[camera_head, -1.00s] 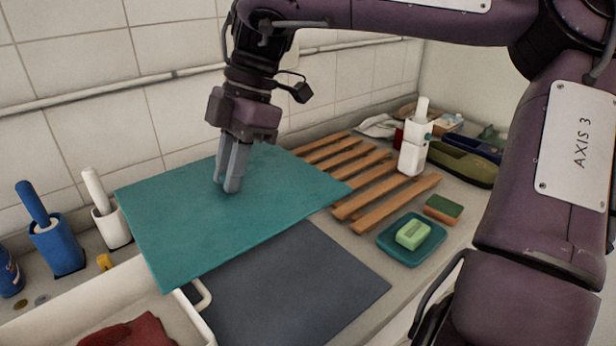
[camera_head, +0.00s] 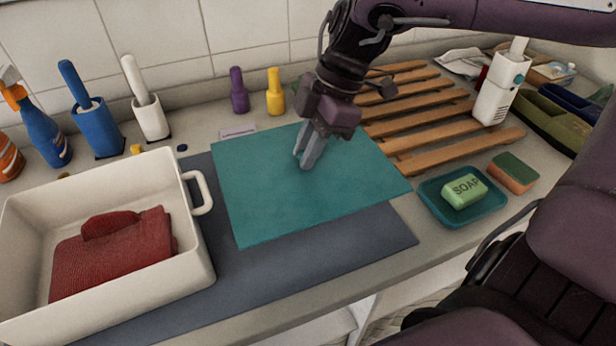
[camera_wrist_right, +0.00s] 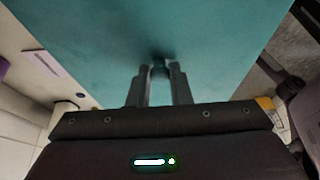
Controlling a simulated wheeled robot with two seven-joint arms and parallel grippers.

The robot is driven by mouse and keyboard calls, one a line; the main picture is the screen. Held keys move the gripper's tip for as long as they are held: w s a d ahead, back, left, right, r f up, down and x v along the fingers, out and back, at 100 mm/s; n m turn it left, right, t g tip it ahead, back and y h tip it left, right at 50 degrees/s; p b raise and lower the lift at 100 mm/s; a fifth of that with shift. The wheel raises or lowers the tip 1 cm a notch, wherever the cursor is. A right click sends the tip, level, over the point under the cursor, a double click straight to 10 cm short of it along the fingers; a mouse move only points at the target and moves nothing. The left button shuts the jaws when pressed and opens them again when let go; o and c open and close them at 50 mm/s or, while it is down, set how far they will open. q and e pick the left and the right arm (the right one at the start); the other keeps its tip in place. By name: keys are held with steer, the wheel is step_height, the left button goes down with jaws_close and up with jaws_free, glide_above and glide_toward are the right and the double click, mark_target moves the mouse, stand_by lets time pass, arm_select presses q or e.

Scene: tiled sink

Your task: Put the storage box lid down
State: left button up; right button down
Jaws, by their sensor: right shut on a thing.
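The storage box lid is a flat teal panel (camera_head: 270,200). It lies level over the dark grey mat (camera_head: 370,243), to the right of the white box; I cannot tell whether it touches the mat. My right gripper (camera_head: 306,160) comes down on the lid's upper middle and is shut on its small knob. In the right wrist view, the dark knob (camera_wrist_right: 158,66) sits between the two fingertips, with the teal lid behind. The white storage box (camera_head: 195,255) stands open at the left with a folded red cloth (camera_head: 112,250) inside. My left gripper is not in view.
A wooden slatted rack (camera_head: 430,115) lies right of the lid. A teal soap dish (camera_head: 440,205) with green soap and a sponge (camera_head: 512,172) sit near the front right. Bottles and brush holders (camera_head: 97,130) line the wall. The mat's front strip is clear.

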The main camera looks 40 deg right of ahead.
mark_target(307, 179)
steer(key=shift+f, duration=1.55)
step_height(307, 179, down, 4)
steer(key=shift+r, duration=0.1)
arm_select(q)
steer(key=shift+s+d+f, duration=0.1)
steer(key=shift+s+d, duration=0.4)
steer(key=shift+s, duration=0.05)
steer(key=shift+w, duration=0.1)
arm_select(e)
steer(key=shift+f, duration=0.2)
steer(key=c, duration=1.6)
jaws_free()
steer(key=shift+o, duration=1.4)
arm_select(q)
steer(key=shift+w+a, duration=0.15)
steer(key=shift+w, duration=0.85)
